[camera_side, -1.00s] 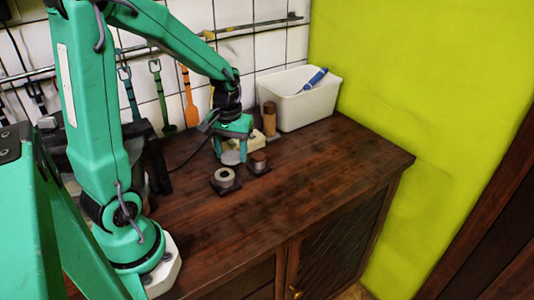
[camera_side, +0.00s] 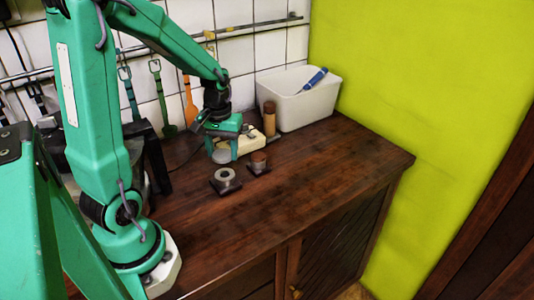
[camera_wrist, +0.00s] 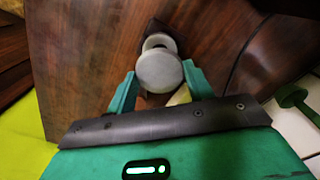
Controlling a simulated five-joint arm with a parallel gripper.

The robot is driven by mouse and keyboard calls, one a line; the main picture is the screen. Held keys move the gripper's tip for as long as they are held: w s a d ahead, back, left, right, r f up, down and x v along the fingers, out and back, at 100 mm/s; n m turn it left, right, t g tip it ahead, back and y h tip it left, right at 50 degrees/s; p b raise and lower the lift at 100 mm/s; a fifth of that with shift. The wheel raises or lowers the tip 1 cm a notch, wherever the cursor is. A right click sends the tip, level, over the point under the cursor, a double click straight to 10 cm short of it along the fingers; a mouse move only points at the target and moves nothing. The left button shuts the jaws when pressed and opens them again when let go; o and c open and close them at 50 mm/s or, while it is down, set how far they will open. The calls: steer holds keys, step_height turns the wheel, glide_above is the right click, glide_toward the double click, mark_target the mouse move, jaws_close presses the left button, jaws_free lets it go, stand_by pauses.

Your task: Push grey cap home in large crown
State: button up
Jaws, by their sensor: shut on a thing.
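The grey cap (camera_wrist: 158,73) is a pale round disc between my gripper's two green fingers (camera_wrist: 160,88) in the wrist view. My gripper is shut on it. In the side view my gripper (camera_side: 224,148) holds the cap (camera_side: 222,156) just behind a grey ring on a dark square base, which looks like the large crown (camera_side: 225,174). The cap and the crown look apart. In the wrist view a grey round part (camera_wrist: 159,41) shows partly behind the cap, on a dark base.
A smaller brown-topped piece on a dark base (camera_side: 258,163) stands right of the crown. A pale block (camera_side: 252,141), a brown cylinder (camera_side: 269,120) and a white bin (camera_side: 308,103) with a blue tool stand behind. The wooden top (camera_side: 330,155) is clear to the right.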

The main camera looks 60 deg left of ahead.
mark_target(225, 176)
steer(key=shift+f, duration=2.2)
steer(key=shift+f, duration=0.65)
steer(key=o, duration=1)
steer(key=shift+o, duration=0.2)
steer(key=shift+r, duration=3.9)
steer(key=shift+c, duration=0.3)
steer(key=shift+c, duration=0.8)
steer(key=shift+r+m, duration=0.2)
steer(key=shift+m, duration=1.3)
